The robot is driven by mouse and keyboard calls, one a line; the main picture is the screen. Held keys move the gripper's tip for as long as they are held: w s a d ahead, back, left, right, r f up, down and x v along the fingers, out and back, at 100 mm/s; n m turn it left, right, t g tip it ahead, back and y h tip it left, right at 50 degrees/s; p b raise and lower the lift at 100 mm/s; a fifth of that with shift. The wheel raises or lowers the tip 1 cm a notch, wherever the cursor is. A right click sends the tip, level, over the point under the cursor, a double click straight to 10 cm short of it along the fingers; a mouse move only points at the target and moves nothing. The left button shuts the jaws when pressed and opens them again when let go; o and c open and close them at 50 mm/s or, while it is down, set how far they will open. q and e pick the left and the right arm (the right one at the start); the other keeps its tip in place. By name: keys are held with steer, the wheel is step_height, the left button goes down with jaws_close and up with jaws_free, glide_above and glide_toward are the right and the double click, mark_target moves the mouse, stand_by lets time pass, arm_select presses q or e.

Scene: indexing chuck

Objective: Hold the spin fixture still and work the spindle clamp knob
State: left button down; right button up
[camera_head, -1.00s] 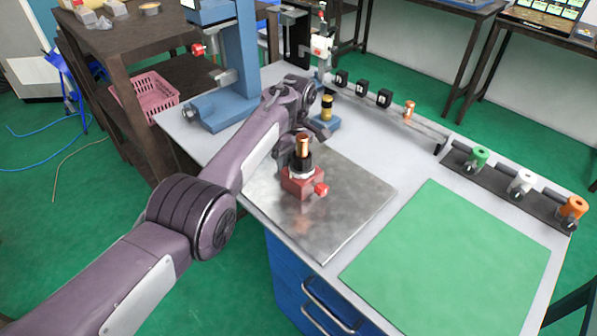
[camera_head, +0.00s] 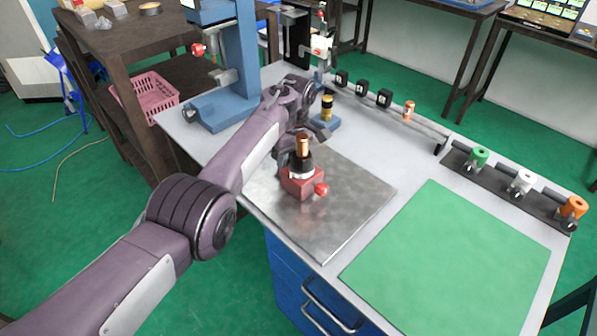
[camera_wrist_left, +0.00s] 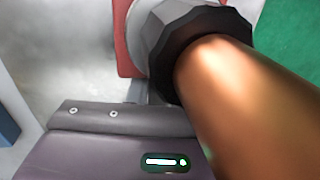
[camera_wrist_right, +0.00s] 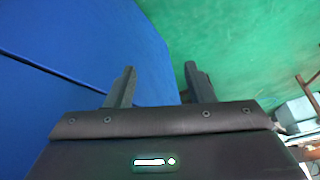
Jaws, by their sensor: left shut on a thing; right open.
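The spin fixture (camera_head: 300,184) is a red block with a pale ring, a dark collar and an upright copper cylinder (camera_head: 303,148). It stands on a metal plate (camera_head: 340,222). A red knob (camera_head: 321,189) sticks out from the block's right side. My left gripper (camera_head: 290,154) is shut on the upper part of the fixture; its fingertips are mostly hidden. The left wrist view shows the copper cylinder (camera_wrist_left: 255,105) and faceted dark collar (camera_wrist_left: 185,35) up close. My right gripper (camera_wrist_right: 157,85) is open and empty in the right wrist view, beside a blue surface.
A green mat (camera_head: 450,262) lies at the front right. A dark rack (camera_head: 515,184) with green, white and orange pieces stands behind it. A blue press-like stand (camera_head: 235,75) is at the back left. A small blue block with a black and yellow piece (camera_head: 327,108) stands behind the fixture.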

steer(key=w+a+r+t+y, duration=0.2)
steer(key=w+a+r, duration=0.4)
steer(key=a+r, duration=0.25)
steer(key=w+a+r+n+t+y, duration=0.15)
steer(key=a+r, duration=0.25)
steer(key=r, duration=0.6)
steer(key=w+a+r+n+t+y, duration=0.1)
steer(key=w+a+r+y, duration=0.2)
steer(key=r, duration=0.7)
steer(key=w+a+r+n+t+y, duration=0.15)
steer(key=a+r, duration=0.35)
steer(key=r, duration=0.5)
steer(key=d+r+n, duration=0.1)
steer(key=d+r, duration=0.3)
steer(key=r, duration=0.3)
steer(key=n+t+h, duration=0.1)
steer(key=n+h, duration=0.2)
steer(key=h, duration=0.1)
glide_toward(324, 191)
steer(key=shift+v, duration=1.05)
steer(key=shift+w+f, duration=0.1)
steer(key=x, duration=1.1)
steer(key=shift+w+a+f, duration=0.1)
steer(key=shift+w+a, duration=0.1)
steer(key=shift+c, duration=0.2)
